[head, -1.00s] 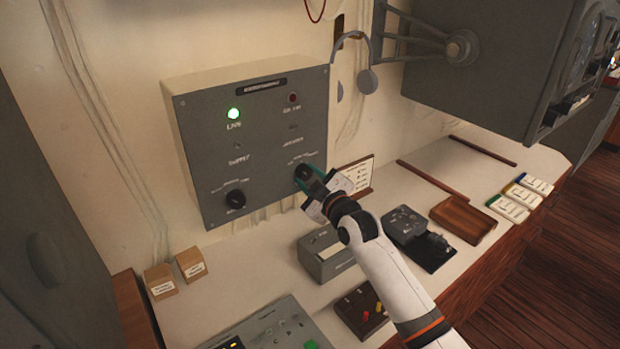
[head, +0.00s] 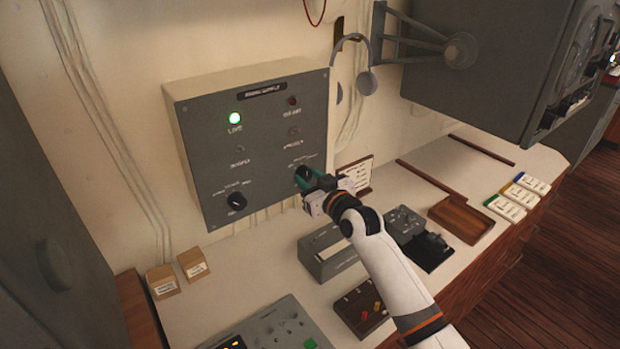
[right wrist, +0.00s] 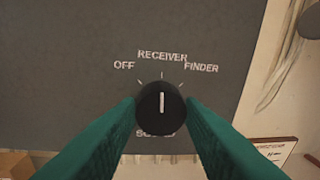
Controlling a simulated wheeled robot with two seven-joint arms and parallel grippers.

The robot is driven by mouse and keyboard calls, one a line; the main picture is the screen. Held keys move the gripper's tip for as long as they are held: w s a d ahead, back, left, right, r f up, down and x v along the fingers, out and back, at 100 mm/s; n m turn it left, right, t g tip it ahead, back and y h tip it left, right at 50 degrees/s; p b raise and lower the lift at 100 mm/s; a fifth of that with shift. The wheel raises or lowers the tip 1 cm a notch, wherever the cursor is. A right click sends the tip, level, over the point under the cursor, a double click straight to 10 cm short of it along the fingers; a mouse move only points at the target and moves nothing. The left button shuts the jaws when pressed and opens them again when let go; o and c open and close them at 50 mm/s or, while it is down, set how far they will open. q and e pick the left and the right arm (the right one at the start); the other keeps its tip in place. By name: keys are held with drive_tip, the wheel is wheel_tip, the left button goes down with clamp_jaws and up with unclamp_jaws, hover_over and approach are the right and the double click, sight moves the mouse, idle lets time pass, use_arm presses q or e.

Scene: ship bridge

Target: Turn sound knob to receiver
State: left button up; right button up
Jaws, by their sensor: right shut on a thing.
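The sound knob (head: 303,173) is a round black knob at the lower right of the grey wall panel. In the right wrist view the knob (right wrist: 161,107) has a white pointer line standing upright, toward the RECEIVER mark (right wrist: 162,57). OFF is to its left and FINDER to its right. The label under the knob is mostly hidden. My right gripper (head: 310,180) is shut on the knob, its green fingers (right wrist: 161,112) on either side. My left gripper is not in view.
The grey panel (head: 270,130) has a lit green lamp (head: 235,118), a dark red lamp (head: 293,101) and another black knob (head: 236,201) at lower left. Below, the desk holds a grey box (head: 328,252) and a brown tray (head: 462,218).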

drive_tip(key=shift+m, duration=0.5)
drive_tip(key=o, duration=1)
drive_tip(key=b+v, duration=0.2)
drive_tip(key=v, duration=1)
drive_tip(key=shift+d, duration=0.1)
